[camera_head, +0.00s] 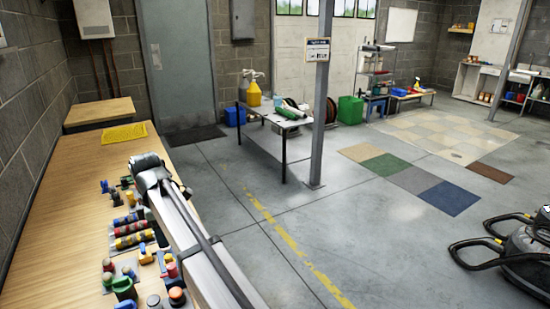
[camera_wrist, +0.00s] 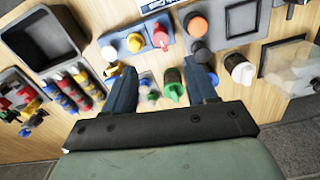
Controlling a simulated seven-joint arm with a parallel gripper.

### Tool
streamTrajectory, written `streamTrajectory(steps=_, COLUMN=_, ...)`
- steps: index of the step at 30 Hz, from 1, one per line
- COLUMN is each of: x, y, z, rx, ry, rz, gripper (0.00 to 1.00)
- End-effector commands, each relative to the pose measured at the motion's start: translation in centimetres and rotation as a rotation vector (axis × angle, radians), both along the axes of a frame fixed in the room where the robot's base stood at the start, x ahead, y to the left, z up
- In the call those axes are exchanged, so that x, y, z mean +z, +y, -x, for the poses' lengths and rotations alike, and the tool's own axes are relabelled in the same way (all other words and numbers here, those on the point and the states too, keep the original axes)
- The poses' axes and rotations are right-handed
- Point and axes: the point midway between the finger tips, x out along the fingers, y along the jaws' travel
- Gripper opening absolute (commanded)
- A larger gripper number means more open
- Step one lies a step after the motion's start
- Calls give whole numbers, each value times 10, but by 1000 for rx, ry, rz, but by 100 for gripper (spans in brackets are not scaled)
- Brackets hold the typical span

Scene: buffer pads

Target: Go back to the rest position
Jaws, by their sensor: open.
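My gripper (camera_wrist: 160,76) shows in the wrist view with its two dark blue fingers spread apart. Nothing is held between them. Beyond the fingers is the wooden bench top (camera_wrist: 92,72) with its fittings. A green piece (camera_wrist: 174,91) and a dark round-topped piece show in the gap between the fingers, but I cannot tell how far below the fingertips they are. In the head view my arm reaches over the bench's right edge, and I cannot make out the gripper there.
A dark tray (camera_wrist: 45,38), a red knob (camera_wrist: 160,40), an orange knob (camera_wrist: 197,26) and a white knob (camera_wrist: 240,70) surround the gripper. In the head view, a yellow mat (camera_head: 124,133) lies at the wooden bench's (camera_head: 60,215) far end. The bench's left side is clear.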

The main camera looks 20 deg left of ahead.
Motion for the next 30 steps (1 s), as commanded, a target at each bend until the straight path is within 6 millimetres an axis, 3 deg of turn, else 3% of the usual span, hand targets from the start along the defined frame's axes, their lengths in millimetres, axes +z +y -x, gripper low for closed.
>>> streamTrajectory(steps=5, x=-17, y=-20, z=-15, rx=-65, ry=1, rz=1, gripper=57)
streamTrajectory(steps=8, x=-41, y=-49, z=-36, rx=-168, ry=1, rz=2, gripper=57)
streamTrajectory(steps=18, x=-141, y=-189, z=-108, rx=-645, ry=1, rz=2, gripper=57)
streamTrajectory(steps=24, x=-193, y=-277, z=-130, rx=-927, ry=-1, rz=1, gripper=57)
streamTrajectory(steps=30, x=-241, y=-364, z=-135, rx=-1208, ry=-1, rz=1, gripper=57)
